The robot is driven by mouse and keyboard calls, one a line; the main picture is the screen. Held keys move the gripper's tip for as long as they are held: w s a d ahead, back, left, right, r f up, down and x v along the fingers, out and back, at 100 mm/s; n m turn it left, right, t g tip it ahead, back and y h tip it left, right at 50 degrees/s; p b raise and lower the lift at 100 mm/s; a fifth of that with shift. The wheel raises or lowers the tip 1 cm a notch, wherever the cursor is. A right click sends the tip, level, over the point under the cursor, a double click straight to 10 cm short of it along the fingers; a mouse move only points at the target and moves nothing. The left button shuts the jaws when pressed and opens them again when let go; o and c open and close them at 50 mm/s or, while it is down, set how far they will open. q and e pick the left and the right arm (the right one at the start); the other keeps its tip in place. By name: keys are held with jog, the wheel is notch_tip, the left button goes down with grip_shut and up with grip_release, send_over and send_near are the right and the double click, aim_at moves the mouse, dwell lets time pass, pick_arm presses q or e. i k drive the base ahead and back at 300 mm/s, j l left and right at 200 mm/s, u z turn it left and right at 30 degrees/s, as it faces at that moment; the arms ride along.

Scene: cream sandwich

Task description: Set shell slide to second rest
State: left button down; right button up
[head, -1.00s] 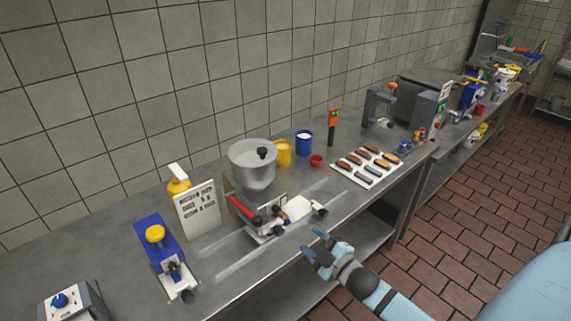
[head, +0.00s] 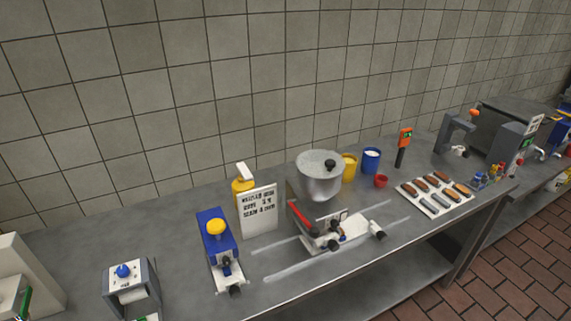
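A white slide-like part (head: 354,229) sits low on the steel counter, in front of a machine with a steel hopper (head: 316,187) and a red lever (head: 300,217). A dark-ended knob (head: 379,234) sticks out at its right end. I cannot tell for sure that this is the shell slide, or which rest it is at. Pale strips (head: 300,271) run along the counter to both sides of it. Neither of my grippers is in the head view.
A blue device with a yellow knob (head: 215,227) and a printed sign (head: 258,211) stand left of the machine. A tray of brown and grey pieces (head: 447,208), a red cup (head: 381,181) and a blue cup (head: 371,160) are to the right. The front counter strip is mostly clear.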

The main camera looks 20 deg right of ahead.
aim_at(355, 226)
jog(key=z, duration=1.1)
